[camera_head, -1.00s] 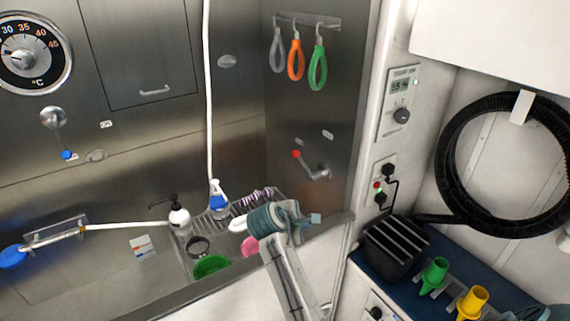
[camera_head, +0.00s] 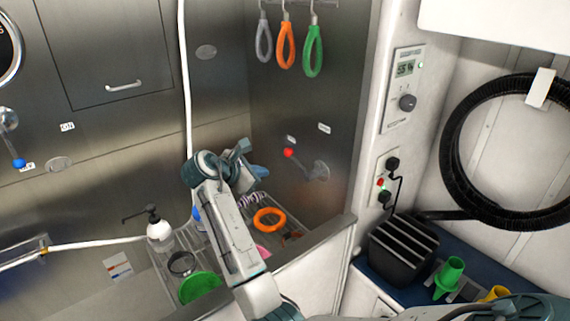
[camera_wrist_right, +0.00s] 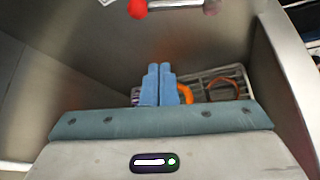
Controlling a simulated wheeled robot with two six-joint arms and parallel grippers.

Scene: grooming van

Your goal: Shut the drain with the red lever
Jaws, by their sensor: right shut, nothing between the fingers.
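The red lever (camera_head: 303,163) is on the steel side wall of the tub. Its red knob (camera_head: 288,153) points up and to the left of its round grey pivot. In the right wrist view the red knob (camera_wrist_right: 137,8) shows at the top edge, beyond my fingertips. My right gripper (camera_head: 262,172) is in front of that wall, to the left of and a little below the knob, apart from it. Its blue fingers (camera_wrist_right: 158,85) are together and empty. The drain itself cannot be made out. My left gripper is out of view.
Below my right gripper, a rack holds an orange ring (camera_head: 269,219), a green bowl (camera_head: 199,287) and a soap bottle (camera_head: 159,232). Loops (camera_head: 285,45) hang above the lever. Two small labels sit by the lever. A blue-knobbed lever (camera_head: 14,140) is at far left.

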